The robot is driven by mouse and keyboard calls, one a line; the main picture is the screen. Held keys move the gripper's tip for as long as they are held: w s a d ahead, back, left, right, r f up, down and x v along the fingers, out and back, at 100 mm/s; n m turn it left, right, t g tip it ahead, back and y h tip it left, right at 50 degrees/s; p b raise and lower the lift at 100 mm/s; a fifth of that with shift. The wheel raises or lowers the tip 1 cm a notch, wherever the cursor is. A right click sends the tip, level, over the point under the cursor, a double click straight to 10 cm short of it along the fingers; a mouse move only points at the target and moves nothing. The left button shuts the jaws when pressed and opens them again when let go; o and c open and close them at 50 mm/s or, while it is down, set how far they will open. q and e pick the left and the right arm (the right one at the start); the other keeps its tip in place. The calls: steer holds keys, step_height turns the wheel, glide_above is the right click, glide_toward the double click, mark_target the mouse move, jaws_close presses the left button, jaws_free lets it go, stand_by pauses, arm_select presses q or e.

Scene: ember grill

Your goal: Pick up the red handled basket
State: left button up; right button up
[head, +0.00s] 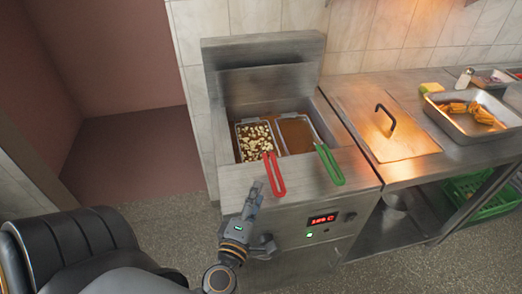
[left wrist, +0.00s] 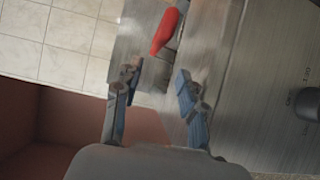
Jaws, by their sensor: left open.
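The red handled basket (head: 256,142) sits in the left side of the fryer well, with pale pieces of food in it. Its red handle (head: 275,176) sticks out over the fryer's front edge. My left gripper (head: 256,186) is just left of and below the handle, open and empty. In the left wrist view the red handle (left wrist: 167,32) lies beyond the open fingers (left wrist: 160,88), apart from them. A second basket (head: 296,134) with a green handle (head: 329,165) sits to its right in brown oil. My right gripper is not in view.
The fryer (head: 300,187) has a lit red display on its front. A steel counter to its right bears a lid with a black handle (head: 387,118) and a tray (head: 450,121) of fried food. A green crate (head: 478,190) is on the shelf below. Open floor lies left.

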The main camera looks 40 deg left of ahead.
mark_target(268, 158)
arm_select(q)
steer(key=x, duration=0.1)
steer(key=p+x, duration=0.1)
steer(key=x, duration=0.1)
steer(key=shift+r, duration=0.35)
steer(key=p+x, duration=0.1)
steer(key=x, duration=0.3)
steer(key=shift+f, duration=0.15)
steer(key=shift+w+a, duration=0.2)
steer(key=shift+w, duration=0.1)
steer(key=x, duration=0.2)
steer(key=p+x, duration=0.1)
steer(key=x, duration=0.1)
steer(key=shift+a+r, duration=0.2)
steer(key=shift+a, duration=0.15)
steer(key=shift+w+a+f, duration=0.1)
steer(key=shift+w, duration=0.1)
steer(key=shift+c, duration=0.9)
jaws_close()
